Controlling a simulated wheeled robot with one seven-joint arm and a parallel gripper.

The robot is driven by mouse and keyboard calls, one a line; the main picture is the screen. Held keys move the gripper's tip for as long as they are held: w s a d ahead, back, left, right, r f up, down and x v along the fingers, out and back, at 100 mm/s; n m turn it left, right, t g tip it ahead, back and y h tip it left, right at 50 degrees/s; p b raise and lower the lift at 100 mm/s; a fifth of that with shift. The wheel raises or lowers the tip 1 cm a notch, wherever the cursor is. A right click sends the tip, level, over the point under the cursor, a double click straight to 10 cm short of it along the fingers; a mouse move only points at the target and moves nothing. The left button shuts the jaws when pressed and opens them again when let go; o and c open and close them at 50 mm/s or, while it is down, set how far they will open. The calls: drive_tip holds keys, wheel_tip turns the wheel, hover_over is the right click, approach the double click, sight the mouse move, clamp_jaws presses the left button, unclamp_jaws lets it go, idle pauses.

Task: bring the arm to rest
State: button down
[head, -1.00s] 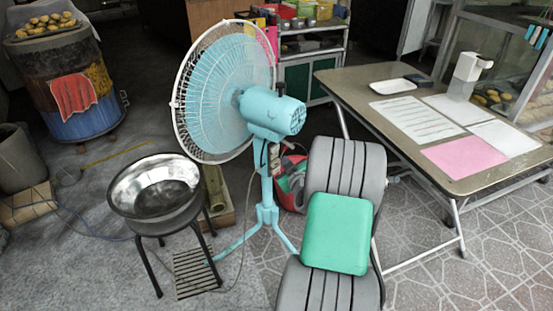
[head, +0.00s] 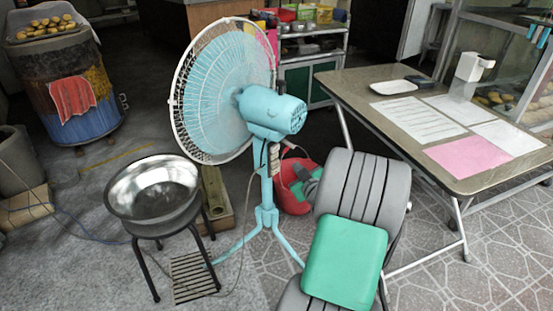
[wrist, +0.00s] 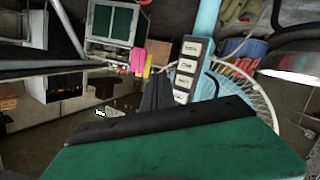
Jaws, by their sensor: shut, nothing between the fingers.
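My arm, with grey ribbed links and a green cover (head: 345,262), stands folded in the lower middle of the head view. My gripper is mostly hidden behind the arm there; a small grey and green part shows in front of the red bucket (head: 286,197). In the wrist view my gripper (wrist: 157,84) shows as dark fingers close together above its green body. It is shut and holds nothing. The fan's light blue post and its white button panel (wrist: 190,72) appear just beyond the fingers.
The blue fan (head: 268,108) stands close to the arm. A metal bowl (head: 152,190) sits on a black stool at left. A folding table (head: 345,83) with papers stands at right. The barrel oven (head: 78,95) is far left. Tiled floor is clear at lower right.

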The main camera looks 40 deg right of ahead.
drive_tip(key=w+a+r+n+g+y+p, duration=0.1)
drive_tip(key=w+a+r+g+y+p, duration=0.15)
drive_tip(key=a+r+p, duration=0.6)
drive_tip(key=w+a+r+n+g+y+p, duration=0.1)
drive_tip(key=a+r+y+p, duration=0.35)
drive_tip(key=a, duration=0.75)
drive_tip(key=s+a+r+m+g+h+p, duration=0.1)
drive_tip(key=s+a+r+g+p, duration=0.6)
drive_tip(key=s+a+r+p, duration=0.8)
drive_tip(key=s+r+m, duration=0.1)
drive_tip(key=s+r, duration=0.2)
drive_tip(key=s, duration=0.1)
drive_tip(key=shift+a+r+m, duration=0.25)
drive_tip(key=shift+a+m, duration=0.05)
